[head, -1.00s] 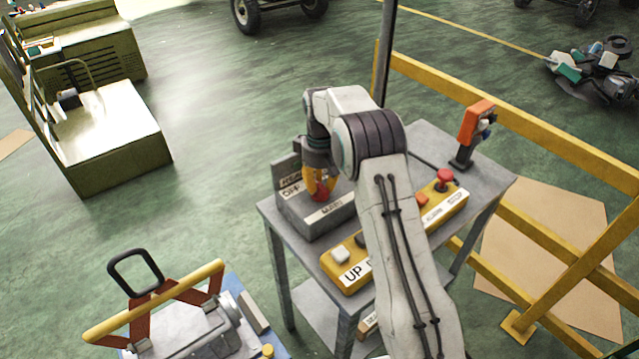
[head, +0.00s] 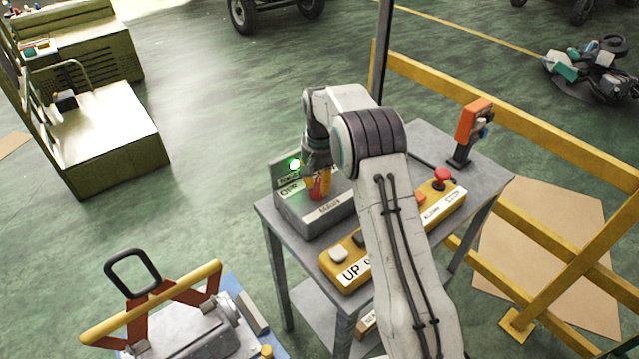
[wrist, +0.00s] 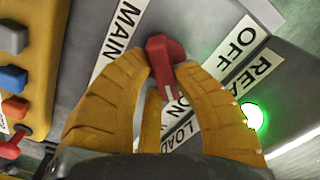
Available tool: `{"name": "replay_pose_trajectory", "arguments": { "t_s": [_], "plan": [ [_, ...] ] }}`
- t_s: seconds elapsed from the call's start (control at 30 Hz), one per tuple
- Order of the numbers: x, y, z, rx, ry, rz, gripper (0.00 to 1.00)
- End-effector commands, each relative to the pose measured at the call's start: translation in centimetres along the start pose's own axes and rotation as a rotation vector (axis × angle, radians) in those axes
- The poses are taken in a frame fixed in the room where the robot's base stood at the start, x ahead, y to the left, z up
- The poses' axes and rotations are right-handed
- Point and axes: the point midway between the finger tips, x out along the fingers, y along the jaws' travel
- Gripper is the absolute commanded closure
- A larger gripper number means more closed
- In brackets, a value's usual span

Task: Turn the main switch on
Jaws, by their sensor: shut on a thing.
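The main switch has a red handle (wrist: 162,52) on a grey switch box (head: 299,214) on the small table. The labels MAIN, OFF, ON and part of LOAD show around the handle in the wrist view. My gripper (wrist: 163,70) has its yellow fingers closed around the red handle; in the head view my gripper (head: 318,186) is low over the box and hides most of the handle. A green lamp (head: 294,163) on the back plate of the box is lit, and it glows in the wrist view (wrist: 252,116) too.
A yellow control panel (head: 343,279) with several buttons, including a red mushroom button (head: 442,176), lies in front of the box. An orange device (head: 474,122) stands on the table's far corner. A yellow railing (head: 520,113) runs behind the table at right.

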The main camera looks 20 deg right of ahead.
Motion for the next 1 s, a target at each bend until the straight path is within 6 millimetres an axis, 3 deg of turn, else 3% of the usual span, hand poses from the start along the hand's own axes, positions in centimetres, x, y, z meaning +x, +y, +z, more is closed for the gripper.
{"name": "replay_pose_trajectory", "arguments": {
  "t_s": [0.63, 0.67, 0.93, 1.0],
  "plan": [
    [0.22, 0.07, 0.17, 0.046, -0.006, 0.002, 1.00],
    [0.23, 0.07, 0.17, 0.045, -0.006, 0.002, 0.72],
    [0.11, 0.04, 0.09, 0.044, -0.003, 0.001, 0.48],
    [0.08, 0.04, 0.08, 0.044, -0.002, 0.001, 0.47]
  ]
}}
